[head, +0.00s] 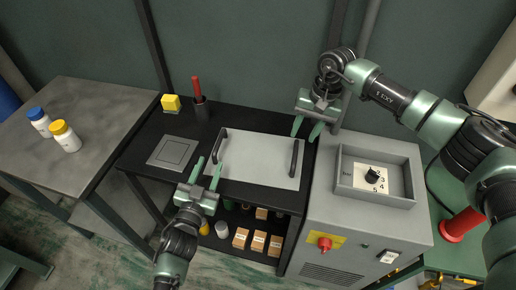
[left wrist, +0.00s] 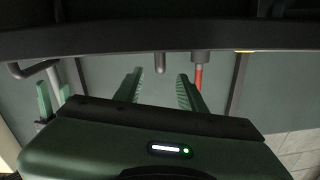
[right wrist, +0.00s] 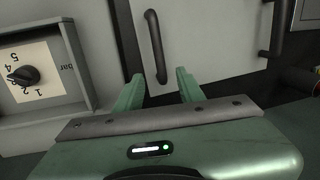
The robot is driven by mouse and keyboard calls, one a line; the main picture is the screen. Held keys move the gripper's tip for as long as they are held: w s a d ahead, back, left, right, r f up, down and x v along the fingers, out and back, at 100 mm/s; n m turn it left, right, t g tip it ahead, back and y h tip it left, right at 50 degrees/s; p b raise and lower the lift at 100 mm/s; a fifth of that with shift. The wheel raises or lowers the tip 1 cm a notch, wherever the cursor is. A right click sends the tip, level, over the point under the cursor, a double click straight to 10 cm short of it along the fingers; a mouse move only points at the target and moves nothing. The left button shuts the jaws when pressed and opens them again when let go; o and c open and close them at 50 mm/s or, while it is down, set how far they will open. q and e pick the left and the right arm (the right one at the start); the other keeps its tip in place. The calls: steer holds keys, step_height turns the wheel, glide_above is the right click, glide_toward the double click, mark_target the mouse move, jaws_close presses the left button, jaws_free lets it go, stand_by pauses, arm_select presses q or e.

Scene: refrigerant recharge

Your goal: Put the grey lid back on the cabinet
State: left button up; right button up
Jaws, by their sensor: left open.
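The grey lid (head: 260,160), a flat plate with a black handle at each end, lies on the black table. The cabinet (head: 327,215) stands to its right, with an open recess on top showing a dial (head: 372,175). My left gripper (head: 217,168) is open at the lid's left front, near the left handle (head: 220,146). My right gripper (head: 309,125) is open beyond the right handle (head: 294,158). In the right wrist view this handle (right wrist: 155,46) appears lined up between the open fingers (right wrist: 160,78); I cannot tell the gap.
A side table (head: 95,95) at left holds two bottles with blue and yellow caps. A yellow block (head: 171,103) and a cup with a red-handled tool (head: 198,98) stand behind the lid. Small boxes (head: 257,242) sit on the shelf below. A red switch (head: 324,243) is on the cabinet front.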

mark_target(214, 155)
arm_select(q)
steer(key=shift+s, duration=0.2)
steer(key=x, duration=0.8)
arm_select(e)
steer(key=f, duration=0.2)
steer(key=a+f, duration=0.1)
steer(key=f, duration=0.4)
steer(key=shift+w+a+f, duration=0.1)
steer(key=shift+a+f, duration=0.25)
arm_select(q)
jaws_close()
arm_select(e)
jaws_close()
arm_select(q)
steer(key=shift+a, duration=0.1)
arm_select(e)
steer(key=shift+d, duration=0.1)
